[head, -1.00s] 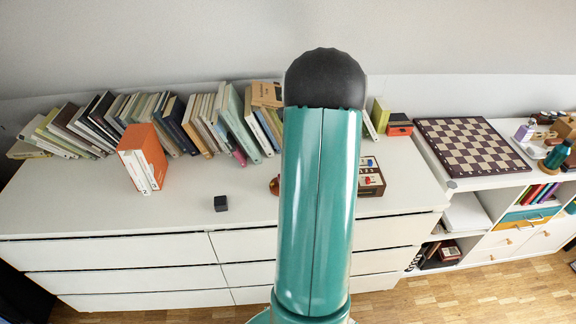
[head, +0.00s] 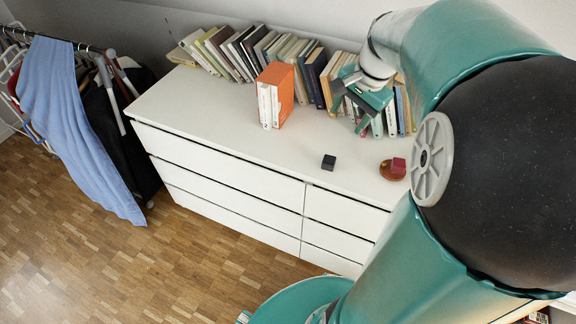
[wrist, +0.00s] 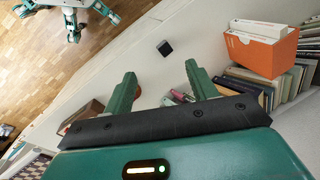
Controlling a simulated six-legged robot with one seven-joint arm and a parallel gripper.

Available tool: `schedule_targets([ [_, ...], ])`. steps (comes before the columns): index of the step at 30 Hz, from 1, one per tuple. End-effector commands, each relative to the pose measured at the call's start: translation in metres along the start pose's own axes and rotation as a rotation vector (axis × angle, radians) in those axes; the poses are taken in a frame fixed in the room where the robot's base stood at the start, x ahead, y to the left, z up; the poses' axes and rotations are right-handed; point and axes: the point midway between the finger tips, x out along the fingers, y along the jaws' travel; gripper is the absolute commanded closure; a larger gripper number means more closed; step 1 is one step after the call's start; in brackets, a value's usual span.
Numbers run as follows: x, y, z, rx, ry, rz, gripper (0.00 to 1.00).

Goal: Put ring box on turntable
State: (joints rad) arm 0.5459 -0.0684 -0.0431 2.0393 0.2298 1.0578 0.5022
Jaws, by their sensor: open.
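A small black cube (head: 329,162), which looks like the ring box, stands on the white dresser top near its front edge. It also shows in the wrist view (wrist: 165,48), beyond the gap between my fingers. A low round brown disc (head: 387,174), which looks like the turntable, lies to its right, with a small dark red box (head: 398,165) on or just over it. My gripper (head: 348,112) is open and empty, above the back of the dresser near the books. Its two fingers also show in the wrist view (wrist: 160,72), apart from the cube.
An orange file holder (head: 275,95) stands left of my gripper. A row of leaning books (head: 250,55) lines the wall. The white dresser top (head: 200,100) is clear at the left. A clothes rack with a blue cloth (head: 75,115) stands beyond its left end.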

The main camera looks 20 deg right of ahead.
Motion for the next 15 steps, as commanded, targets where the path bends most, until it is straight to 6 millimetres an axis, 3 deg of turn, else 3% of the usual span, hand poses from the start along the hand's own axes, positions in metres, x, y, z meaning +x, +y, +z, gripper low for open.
schedule_targets([
  [1,-0.008,-0.008,0.028,-0.114,0.024,-0.007,0.43],
  [6,-0.024,-0.015,0.104,-0.476,0.105,-0.025,0.43],
  [12,-0.032,-0.002,0.18,-0.891,0.208,-0.054,0.43],
  [15,-0.032,0.007,0.206,-1.057,0.255,-0.068,0.43],
])
